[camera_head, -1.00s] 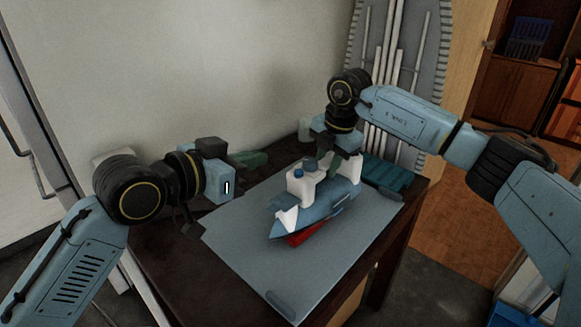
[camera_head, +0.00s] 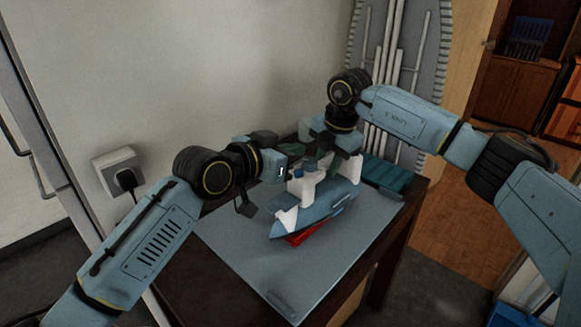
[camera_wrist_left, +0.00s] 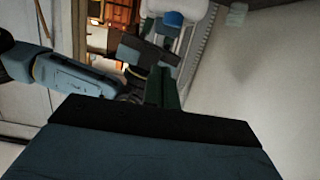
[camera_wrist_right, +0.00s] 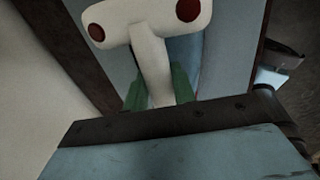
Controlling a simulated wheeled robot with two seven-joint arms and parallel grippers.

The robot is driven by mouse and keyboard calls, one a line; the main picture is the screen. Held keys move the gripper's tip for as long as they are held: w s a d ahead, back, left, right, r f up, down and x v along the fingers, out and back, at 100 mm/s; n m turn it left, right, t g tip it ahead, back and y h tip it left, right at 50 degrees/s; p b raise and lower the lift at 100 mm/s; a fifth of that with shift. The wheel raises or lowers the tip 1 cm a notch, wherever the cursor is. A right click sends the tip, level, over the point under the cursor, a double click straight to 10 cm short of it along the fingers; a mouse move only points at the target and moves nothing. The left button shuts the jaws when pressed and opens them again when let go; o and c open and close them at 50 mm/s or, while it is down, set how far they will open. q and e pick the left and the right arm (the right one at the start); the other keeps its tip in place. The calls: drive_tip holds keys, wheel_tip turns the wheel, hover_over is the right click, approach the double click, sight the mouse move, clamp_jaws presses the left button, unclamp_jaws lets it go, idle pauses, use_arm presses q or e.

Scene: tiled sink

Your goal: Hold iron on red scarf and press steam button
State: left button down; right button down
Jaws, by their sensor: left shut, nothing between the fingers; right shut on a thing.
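The blue-and-white iron (camera_head: 318,209) sits on the grey mat, its blue point toward the lower left. A small part of the red scarf (camera_head: 304,235) shows under its front; the rest is hidden. My right gripper (camera_head: 329,163) is shut on the iron's white handle, seen between green fingers in the right wrist view (camera_wrist_right: 157,85). My left gripper (camera_head: 304,157) is shut and empty, just above and behind the blue button (camera_head: 298,173). In the left wrist view, the blue button (camera_wrist_left: 173,19) lies beyond the closed green fingers (camera_wrist_left: 163,88); contact is not visible.
The grey mat (camera_head: 248,262) covers most of the dark table, with bare mat in front of the iron. A teal ribbed item (camera_head: 387,174) lies at the table's right. The wall is close behind; a socket with a plug (camera_head: 117,170) is at left.

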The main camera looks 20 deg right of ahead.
sight(295, 176)
use_arm(q)
drive_tip(key=shift+a+f, duration=0.15)
drive_tip(key=shift+f, duration=1.8)
drive_tip(key=shift+f, duration=1.1)
wheel_tip(295, 176, up, 5)
drive_tip(key=v, duration=1)
